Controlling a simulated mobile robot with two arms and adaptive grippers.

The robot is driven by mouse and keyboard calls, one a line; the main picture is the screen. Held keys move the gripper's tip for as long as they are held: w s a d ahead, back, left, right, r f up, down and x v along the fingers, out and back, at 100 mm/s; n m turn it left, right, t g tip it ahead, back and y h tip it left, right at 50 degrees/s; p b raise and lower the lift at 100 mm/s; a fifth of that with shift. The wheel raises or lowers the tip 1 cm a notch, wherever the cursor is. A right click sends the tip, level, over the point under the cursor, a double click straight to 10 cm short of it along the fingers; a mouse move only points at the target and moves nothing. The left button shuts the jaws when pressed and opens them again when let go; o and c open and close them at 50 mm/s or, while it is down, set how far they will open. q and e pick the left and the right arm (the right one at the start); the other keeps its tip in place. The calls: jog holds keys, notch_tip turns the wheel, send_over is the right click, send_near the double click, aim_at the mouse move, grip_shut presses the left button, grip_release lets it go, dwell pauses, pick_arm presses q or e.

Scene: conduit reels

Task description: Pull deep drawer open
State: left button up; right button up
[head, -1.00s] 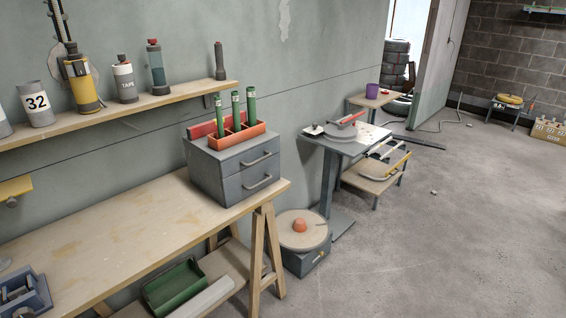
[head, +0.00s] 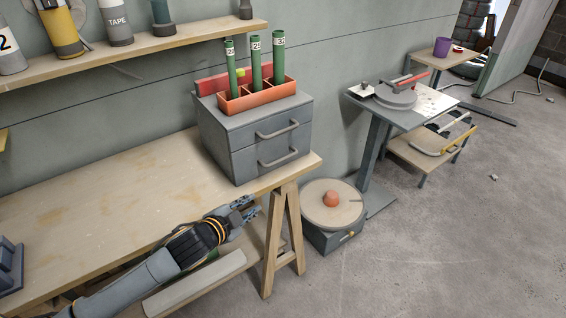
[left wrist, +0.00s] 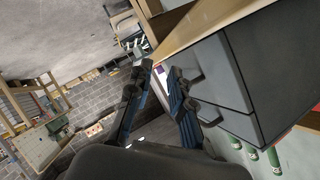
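A grey two-drawer cabinet (head: 222,142) stands at the right end of the wooden workbench. Its upper drawer (head: 262,140) and lower drawer (head: 250,166) both look shut, each with a grey bar handle. I cannot tell for certain which one is the deep drawer. My left gripper (head: 248,208) is in front of the bench edge, lower than the drawers and apart from them. In the left wrist view the left gripper (left wrist: 157,78) is open and empty, with the cabinet (left wrist: 275,55) and its handles just right of the fingers. My right gripper is not in view.
An orange tray (head: 258,98) with green tubes stands on the cabinet. The workbench (head: 90,215) is mostly clear. Its trestle leg (head: 268,250) and a low reel stand (head: 350,208) are to the right. Open floor (head: 440,250) lies beyond.

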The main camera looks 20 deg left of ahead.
aim_at(280, 161)
pick_arm(q)
jog(key=w+r+m+t+h, duration=0.1)
jog(key=w+r+m+h, duration=0.15)
jog(key=r, duration=0.45)
jog(key=shift+m+y, duration=0.25)
jog(key=shift+m, duration=0.2)
jog(key=x, duration=1.4)
jog(key=shift+w+r, duration=0.2)
jog(key=shift+c, duration=0.2)
grip_shut()
